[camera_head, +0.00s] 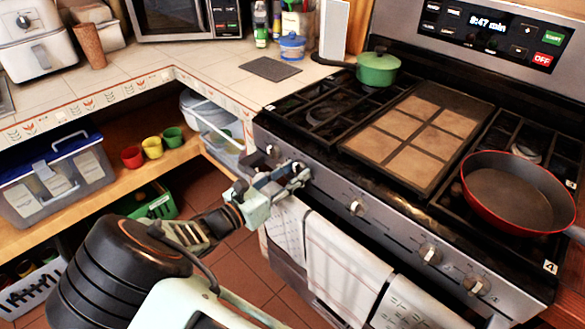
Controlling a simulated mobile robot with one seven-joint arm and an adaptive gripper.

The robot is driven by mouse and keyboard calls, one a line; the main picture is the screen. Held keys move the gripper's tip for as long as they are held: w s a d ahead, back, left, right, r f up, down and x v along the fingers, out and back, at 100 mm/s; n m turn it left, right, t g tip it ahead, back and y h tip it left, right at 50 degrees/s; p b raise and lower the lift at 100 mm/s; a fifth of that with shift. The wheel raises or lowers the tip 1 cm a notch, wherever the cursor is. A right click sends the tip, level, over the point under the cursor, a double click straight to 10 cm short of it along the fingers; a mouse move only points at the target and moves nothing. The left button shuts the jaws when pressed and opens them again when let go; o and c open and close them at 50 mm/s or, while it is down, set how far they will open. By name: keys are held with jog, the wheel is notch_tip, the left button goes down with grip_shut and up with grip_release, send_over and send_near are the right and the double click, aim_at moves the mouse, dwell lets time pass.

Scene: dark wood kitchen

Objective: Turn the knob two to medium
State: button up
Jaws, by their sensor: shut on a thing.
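The stove (330,190) has a row of knobs along its front panel. My gripper (294,178) is at the left part of this panel, shut on the second knob from the left (303,171). The fingers cover much of that knob, so its pointer angle cannot be read. The leftmost knob (271,150) sits free just left of my fingers. The middle knob (357,207) and two more knobs, one (430,254) and another (476,285), lie further right, untouched.
A red pan (518,190) sits on the right burners and a green pot (377,69) at the back left. Towels (340,265) hang from the oven handle just below my gripper. The counter (215,75) and an open shelf with cups and bins (60,180) are at the left.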

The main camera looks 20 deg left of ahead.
jog(key=n+p, duration=0.1)
jog(key=p, duration=0.1)
jog(key=n+p, duration=0.2)
jog(key=shift+r, duration=0.25)
jog(key=n+p, duration=0.3)
jog(key=n, duration=0.2)
jog(key=shift+f, duration=0.15)
jog(key=shift+f+n+p, duration=0.15)
jog(key=shift+n+p, duration=1.2)
jog(key=shift+n, duration=2.75)
jog(key=o, duration=1.2)
jog(key=shift+c, duration=0.2)
